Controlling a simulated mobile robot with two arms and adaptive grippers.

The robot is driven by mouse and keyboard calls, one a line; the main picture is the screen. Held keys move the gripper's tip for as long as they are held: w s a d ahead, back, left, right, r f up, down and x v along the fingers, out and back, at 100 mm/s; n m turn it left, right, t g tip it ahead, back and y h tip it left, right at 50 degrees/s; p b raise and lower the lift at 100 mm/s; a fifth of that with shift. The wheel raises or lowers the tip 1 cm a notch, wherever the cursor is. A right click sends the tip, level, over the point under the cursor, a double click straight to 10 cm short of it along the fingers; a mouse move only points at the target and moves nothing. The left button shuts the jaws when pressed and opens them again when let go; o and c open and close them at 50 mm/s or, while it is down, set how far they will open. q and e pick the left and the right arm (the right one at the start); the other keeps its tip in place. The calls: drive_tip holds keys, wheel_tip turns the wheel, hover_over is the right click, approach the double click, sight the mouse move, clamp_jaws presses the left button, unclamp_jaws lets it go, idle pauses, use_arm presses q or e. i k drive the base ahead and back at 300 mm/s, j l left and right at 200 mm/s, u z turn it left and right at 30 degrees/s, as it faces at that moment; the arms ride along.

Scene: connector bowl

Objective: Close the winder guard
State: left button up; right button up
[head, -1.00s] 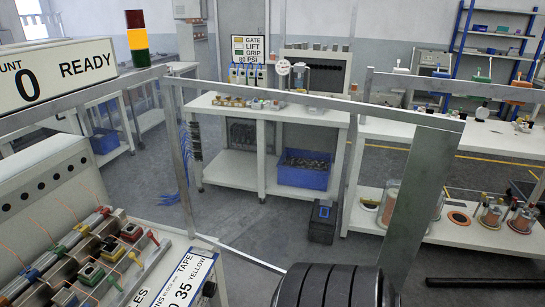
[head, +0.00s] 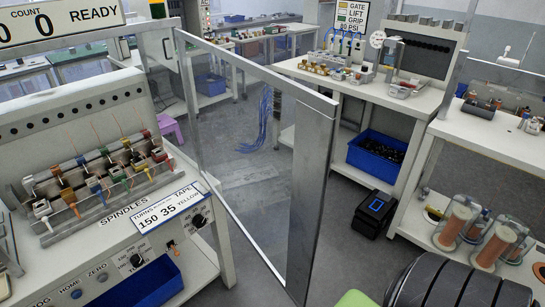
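The winder (head: 75,120) is the white machine at the left of the head view, with a row of coloured spindles (head: 95,180), labelled knobs and a display reading 0 and READY. Its guard (head: 313,180) is a clear panel in a grey metal frame, upright in the middle of the view. The guard stands open, angled out from the winder's back right corner toward me, with its wide grey edge post nearest. The spindles are uncovered. Neither of my grippers is in view, and nothing visible touches the guard.
A black ribbed round object (head: 455,285) fills the bottom right; I cannot tell what it is. A black box (head: 374,213) stands on the floor behind the guard. A workbench (head: 420,98) with a blue bin (head: 376,153) is beyond.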

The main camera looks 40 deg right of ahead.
sight(316, 114)
drive_tip(key=k+l, duration=0.1)
drive_tip(key=l, duration=0.55)
drive_tip(key=k+l, duration=0.1)
drive_tip(key=l, duration=0.55)
drive_tip(key=i+l, duration=0.3)
drive_tip(key=i+l+u, duration=0.1)
drive_tip(key=i+l, duration=0.15)
drive_tip(key=l, duration=0.15)
